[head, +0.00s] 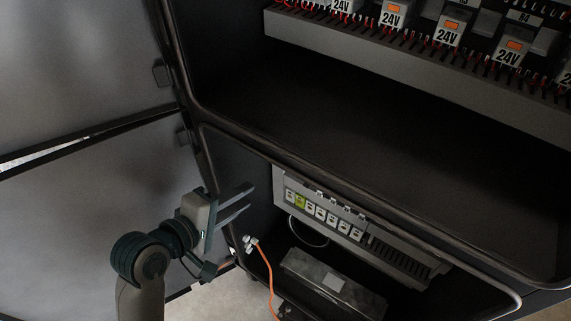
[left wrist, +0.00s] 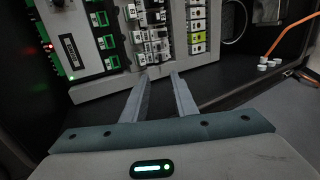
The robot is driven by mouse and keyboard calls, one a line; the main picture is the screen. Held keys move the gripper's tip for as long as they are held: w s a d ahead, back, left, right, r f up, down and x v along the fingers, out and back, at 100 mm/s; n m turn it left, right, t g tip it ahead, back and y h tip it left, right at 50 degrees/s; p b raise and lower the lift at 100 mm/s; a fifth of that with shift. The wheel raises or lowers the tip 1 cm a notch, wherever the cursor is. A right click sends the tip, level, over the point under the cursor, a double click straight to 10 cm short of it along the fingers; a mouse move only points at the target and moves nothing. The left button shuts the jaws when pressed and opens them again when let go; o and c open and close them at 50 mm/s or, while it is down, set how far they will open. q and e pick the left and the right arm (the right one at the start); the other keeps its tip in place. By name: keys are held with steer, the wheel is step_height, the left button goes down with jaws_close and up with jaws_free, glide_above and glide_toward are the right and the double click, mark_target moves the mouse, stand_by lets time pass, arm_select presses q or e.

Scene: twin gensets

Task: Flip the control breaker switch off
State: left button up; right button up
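A row of small white breaker modules (head: 325,216) sits on a rail in the lower cabinet bay, with one yellow-green module (head: 300,201) near its left end. In the left wrist view the modules (left wrist: 197,14) stand as a column above the fingers, with the yellow-green one (left wrist: 198,37) near its lower end. Another block of modules (left wrist: 150,30) lies left of it. I cannot tell which one is the control breaker switch. My left gripper (head: 251,197) is open and empty, left of the row and apart from it; its spread fingers (left wrist: 160,76) point toward the panel. My right gripper is out of view.
The cabinet's frame edge (head: 360,205) runs above the lower bay. Upper-bay relays marked 24V (head: 448,32) sit at top right. Grey doors (head: 80,60) stand at left. An orange cable (head: 267,272) hangs below my gripper. A metal box (head: 335,285) lies under the row.

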arm_select(q)
steer(key=shift+a, duration=0.1)
steer(key=p, duration=0.2)
glide_toward(287, 171)
steer(key=x, duration=0.7)
steer(key=shift+w+d+f, duration=0.25)
steer(key=shift+w+f, duration=0.05)
steer(key=shift+w, duration=0.15)
